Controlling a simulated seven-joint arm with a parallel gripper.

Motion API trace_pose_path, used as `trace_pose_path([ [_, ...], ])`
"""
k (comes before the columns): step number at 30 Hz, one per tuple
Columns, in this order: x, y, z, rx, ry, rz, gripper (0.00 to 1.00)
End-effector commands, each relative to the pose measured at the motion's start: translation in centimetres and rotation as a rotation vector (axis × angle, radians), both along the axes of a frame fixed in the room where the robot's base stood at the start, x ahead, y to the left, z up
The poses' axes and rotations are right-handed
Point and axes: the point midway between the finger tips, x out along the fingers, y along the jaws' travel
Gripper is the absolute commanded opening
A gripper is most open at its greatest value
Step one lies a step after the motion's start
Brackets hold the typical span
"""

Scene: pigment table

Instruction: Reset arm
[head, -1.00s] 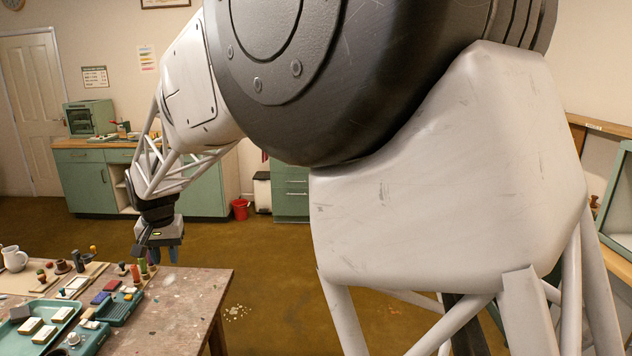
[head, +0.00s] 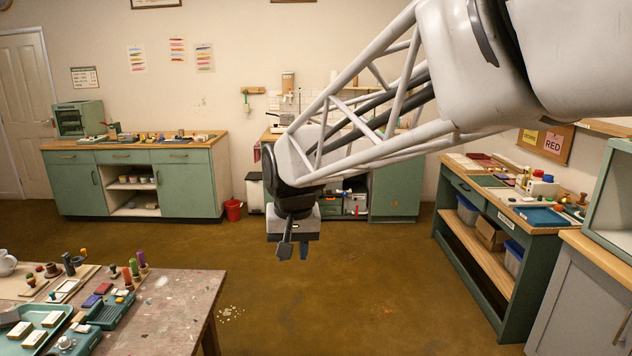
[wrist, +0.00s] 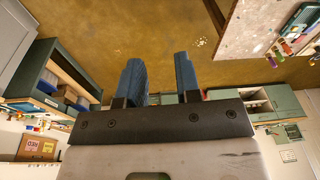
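My gripper (head: 294,250) hangs over bare floor in the middle of the head view, right of the table (head: 178,308) and apart from everything. Its fingers point down. In the wrist view my gripper (wrist: 160,80) shows two blue fingers with a clear gap between them and nothing held.
The table at lower left holds stamps, a teal tray (head: 14,346) and a white mug (head: 7,264). A green workbench (head: 478,245) with bins stands at right. Green cabinets (head: 185,190) and a red bucket (head: 233,210) line the back wall. The floor around my gripper is clear.

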Motion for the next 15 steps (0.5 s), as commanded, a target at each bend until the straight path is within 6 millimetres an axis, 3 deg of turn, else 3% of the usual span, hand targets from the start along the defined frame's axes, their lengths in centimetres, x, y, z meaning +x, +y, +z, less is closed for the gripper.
trace_pose_path([
  [3,-2.0,-3.5,0.2,0.0,-0.01,-0.019,0.31],
  [15,-9.3,-12.7,-0.3,-0.008,-0.04,-0.067,0.31],
])
